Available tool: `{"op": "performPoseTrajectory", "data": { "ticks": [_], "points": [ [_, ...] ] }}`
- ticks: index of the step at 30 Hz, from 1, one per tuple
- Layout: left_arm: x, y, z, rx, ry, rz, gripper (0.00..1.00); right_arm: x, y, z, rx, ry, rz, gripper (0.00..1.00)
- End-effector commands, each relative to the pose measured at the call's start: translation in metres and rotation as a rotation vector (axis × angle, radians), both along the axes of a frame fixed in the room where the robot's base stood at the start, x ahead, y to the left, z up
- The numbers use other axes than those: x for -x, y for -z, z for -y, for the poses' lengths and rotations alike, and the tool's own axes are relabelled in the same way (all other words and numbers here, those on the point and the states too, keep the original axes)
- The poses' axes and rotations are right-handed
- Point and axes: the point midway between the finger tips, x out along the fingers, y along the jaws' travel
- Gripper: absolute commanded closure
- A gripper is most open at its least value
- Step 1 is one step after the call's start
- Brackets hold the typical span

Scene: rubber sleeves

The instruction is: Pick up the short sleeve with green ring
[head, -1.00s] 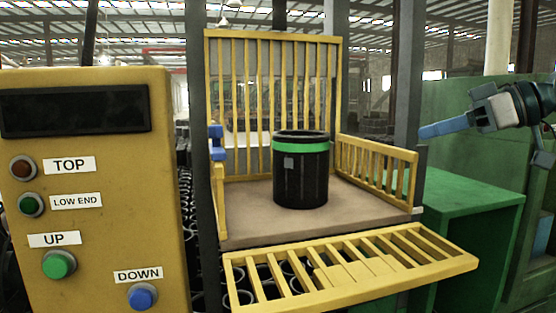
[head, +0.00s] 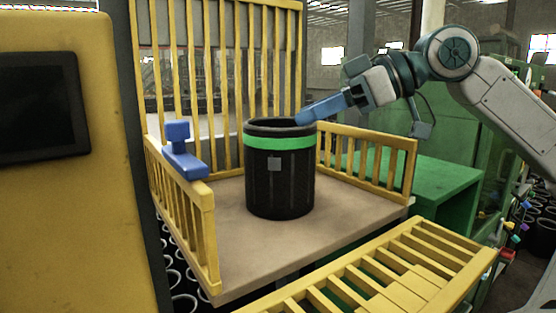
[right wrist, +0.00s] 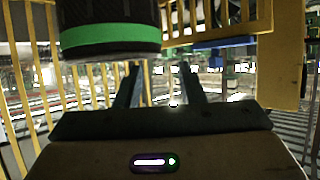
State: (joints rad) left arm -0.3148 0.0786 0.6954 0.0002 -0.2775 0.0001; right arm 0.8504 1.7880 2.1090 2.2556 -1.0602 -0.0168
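The short black sleeve with a green ring (head: 280,190) stands upright on the brown platform (head: 235,235). Its open rim faces up and the green band runs just below it. My right gripper (head: 300,119) reaches in from the right, its blue fingertips at the sleeve's right rim. I cannot tell whether they touch it. In the right wrist view the gripper's two fingers (right wrist: 160,68) are apart with nothing between them. The sleeve (right wrist: 108,10) shows upside down there, above and left of the fingers. My left gripper is not in view.
Yellow slatted fences close the platform at the back, left and right (head: 375,160). A lowered yellow gate (head: 430,255) lies at the front. A blue fixture (head: 181,153) sits on the left fence. A yellow control box (head: 70,210) and a green bench (head: 440,178) flank it.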

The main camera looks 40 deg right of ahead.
Motion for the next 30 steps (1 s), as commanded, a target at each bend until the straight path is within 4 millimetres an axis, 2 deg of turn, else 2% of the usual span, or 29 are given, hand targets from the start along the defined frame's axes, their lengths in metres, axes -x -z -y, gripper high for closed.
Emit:
{"op": "performPoseTrajectory", "data": {
  "ticks": [5, 15, 27, 28, 30],
  "points": [
    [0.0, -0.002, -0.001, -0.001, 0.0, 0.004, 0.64, -0.007, 0.004, -0.005, 0.0, 0.0, -0.002, 0.64],
    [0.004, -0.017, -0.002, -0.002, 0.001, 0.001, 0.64, -0.035, 0.022, -0.023, 0.0, 0.001, -0.003, 0.64],
    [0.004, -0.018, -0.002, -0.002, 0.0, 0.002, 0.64, -0.041, 0.027, -0.028, 0.0, 0.001, 0.001, 0.64],
    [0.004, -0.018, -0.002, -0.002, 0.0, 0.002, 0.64, -0.041, 0.027, -0.028, 0.0, 0.001, 0.001, 0.66],
    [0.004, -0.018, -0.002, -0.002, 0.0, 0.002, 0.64, -0.041, 0.027, -0.028, 0.0, 0.001, 0.001, 0.8]
  ]
}}
